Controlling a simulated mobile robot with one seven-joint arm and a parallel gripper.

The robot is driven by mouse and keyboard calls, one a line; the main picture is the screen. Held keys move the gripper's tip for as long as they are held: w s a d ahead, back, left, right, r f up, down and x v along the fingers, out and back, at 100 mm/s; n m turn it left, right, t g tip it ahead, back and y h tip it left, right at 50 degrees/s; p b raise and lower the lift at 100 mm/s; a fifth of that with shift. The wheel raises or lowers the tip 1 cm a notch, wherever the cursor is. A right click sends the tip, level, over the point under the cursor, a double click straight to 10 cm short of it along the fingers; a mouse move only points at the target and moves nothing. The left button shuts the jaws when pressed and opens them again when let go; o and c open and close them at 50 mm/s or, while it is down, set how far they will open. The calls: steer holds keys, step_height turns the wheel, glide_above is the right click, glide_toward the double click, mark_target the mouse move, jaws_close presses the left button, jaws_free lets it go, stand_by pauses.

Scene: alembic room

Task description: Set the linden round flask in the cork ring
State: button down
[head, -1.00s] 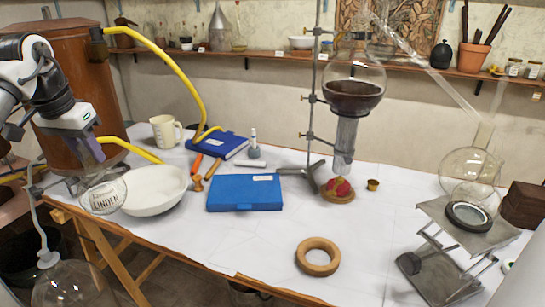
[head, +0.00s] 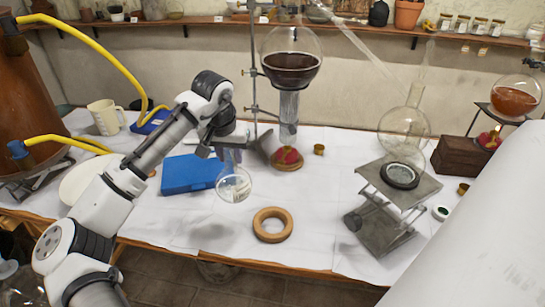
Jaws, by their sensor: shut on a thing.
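The linden round flask (head: 234,186) is a clear glass ball, held in the air over the table between the blue case and the cork ring. Its label is hardly readable at this angle. My gripper (head: 229,158) is shut on its neck from above, and the fingers are partly hidden by my arm. The cork ring (head: 259,232) lies flat and empty on the white-covered table, in front and to the right of the flask.
A blue case (head: 186,174) lies left of the flask. A stand with a dark-filled flask (head: 291,66) rises behind. A metal lab jack (head: 392,205) with a clear flask (head: 403,130) stands right of the ring. The cloth (head: 310,195) around the ring is clear.

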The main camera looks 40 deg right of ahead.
steer(key=s+d+f+p, duration=0.1)
steer(key=s+d+f, duration=0.1)
steer(key=s+d, duration=0.55)
steer(key=f+b, duration=0.2)
steer(key=f, duration=0.1)
steer(key=s+f+b, duration=0.1)
steer(key=f+b, duration=0.1)
steer(key=shift+a+m+p, duration=0.1)
steer(key=shift+m+p, duration=0.2)
stand_by(0.4)
steer(key=shift+f, duration=1.7)
stand_by(4.3)
